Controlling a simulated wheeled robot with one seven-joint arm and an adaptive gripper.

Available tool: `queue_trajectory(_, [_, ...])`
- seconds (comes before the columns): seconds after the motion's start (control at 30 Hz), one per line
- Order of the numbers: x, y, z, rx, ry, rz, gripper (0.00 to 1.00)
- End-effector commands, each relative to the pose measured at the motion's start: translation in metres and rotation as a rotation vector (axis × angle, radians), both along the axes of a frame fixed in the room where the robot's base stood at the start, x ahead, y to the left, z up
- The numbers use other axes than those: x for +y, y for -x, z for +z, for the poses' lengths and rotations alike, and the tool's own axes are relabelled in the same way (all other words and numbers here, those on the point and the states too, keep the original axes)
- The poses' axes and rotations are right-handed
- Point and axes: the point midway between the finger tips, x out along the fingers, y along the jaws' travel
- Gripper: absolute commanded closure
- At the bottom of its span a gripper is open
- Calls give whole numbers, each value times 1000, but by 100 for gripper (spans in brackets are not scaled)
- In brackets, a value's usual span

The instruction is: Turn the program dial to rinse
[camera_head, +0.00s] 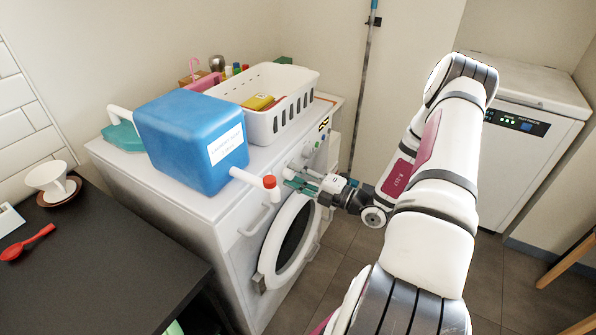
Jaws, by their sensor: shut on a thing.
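The white washing machine (200,215) stands in the middle of the view, its control panel running along the top of its front. My gripper (297,182) reaches in from the right, and its dark green fingers are at the panel, above the round door. It is shut on the program dial, which is largely hidden by the fingers. The dial's pointer and the rinse mark are too small or covered to read.
A blue container (182,125) with a red-capped spout and a white basket (299,84) stand on the machine. The spout overhangs the panel close to my gripper. The round door (275,265) is below. A dark counter (95,265) is at left, a white appliance (530,150) at right.

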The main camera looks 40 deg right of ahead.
Motion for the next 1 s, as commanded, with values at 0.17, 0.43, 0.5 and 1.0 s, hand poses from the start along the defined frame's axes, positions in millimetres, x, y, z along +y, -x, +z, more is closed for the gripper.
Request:
queue_trajectory(0.17, [-1, 1, 0, 60, -157, -4, 94])
queue_trajectory(0.43, [-1, 1, -1, 137, -373, -4, 94])
queue_trajectory(0.5, [-1, 1, -1, 155, -419, -5, 94])
queue_trajectory(1.0, [0, 1, -2, 220, -595, -4, 94])
